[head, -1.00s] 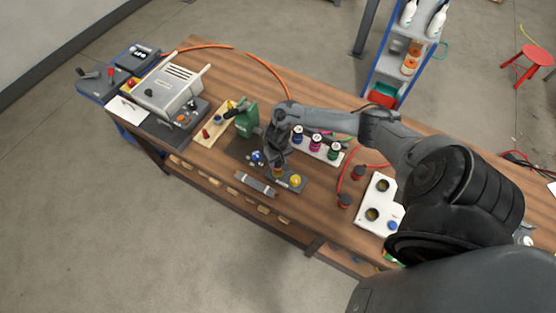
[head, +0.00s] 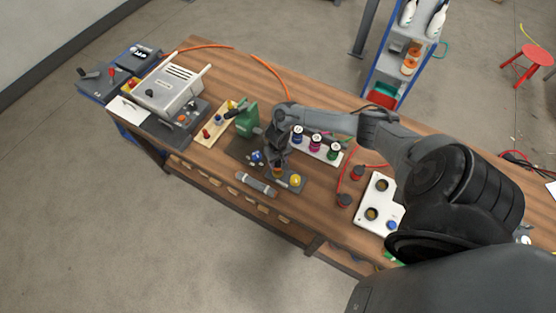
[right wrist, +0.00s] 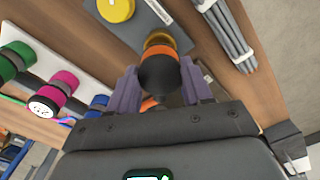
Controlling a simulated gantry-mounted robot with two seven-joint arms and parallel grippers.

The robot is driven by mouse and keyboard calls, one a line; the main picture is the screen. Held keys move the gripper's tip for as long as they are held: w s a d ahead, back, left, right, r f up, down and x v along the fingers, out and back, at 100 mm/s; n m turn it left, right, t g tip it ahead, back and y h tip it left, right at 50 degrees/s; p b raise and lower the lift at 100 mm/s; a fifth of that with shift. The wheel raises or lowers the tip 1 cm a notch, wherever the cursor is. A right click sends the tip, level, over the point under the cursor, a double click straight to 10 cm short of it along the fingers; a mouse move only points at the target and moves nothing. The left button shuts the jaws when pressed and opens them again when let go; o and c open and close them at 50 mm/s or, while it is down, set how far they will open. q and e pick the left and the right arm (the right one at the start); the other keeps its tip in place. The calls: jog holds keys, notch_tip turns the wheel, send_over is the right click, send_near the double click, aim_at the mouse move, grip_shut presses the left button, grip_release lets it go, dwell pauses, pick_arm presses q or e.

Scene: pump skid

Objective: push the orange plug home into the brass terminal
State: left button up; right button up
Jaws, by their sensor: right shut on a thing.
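The orange plug (right wrist: 158,74) shows in the right wrist view as a dark rounded body with orange on it. My right gripper (right wrist: 160,88) is shut on it, with a finger on each side. The brass terminal (right wrist: 160,38) shows just beyond the plug, on a dark base plate (right wrist: 148,19). The plug lines up with the terminal and partly hides it; how deep it sits I cannot tell. In the head view my right gripper (head: 277,163) points down over the dark base plate (head: 289,187), its own wrist covering much of the plug. My left gripper is not in view.
A yellow knob (head: 296,180) sits on the same plate, beside the terminal. A grey bundle of rods (head: 256,185) lies near the front edge. A white rack of coloured spools (head: 316,146) stands behind. A green device (head: 247,120) stands to the left.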

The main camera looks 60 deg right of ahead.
jog(key=shift+f, duration=0.15)
dwell(0.4)
jog(key=shift+f+b, duration=0.45)
jog(key=shift+f, duration=0.3)
jog(key=shift+f+b, duration=0.4)
jog(key=shift+f, duration=0.45)
jog(key=o, duration=1.2)
jog(key=shift+o, duration=0.2)
notch_tip(320, 180, up, 9)
jog(key=shift+r+p, duration=0.1)
jog(key=shift+p, duration=0.9)
jog(key=shift+r, duration=0.85)
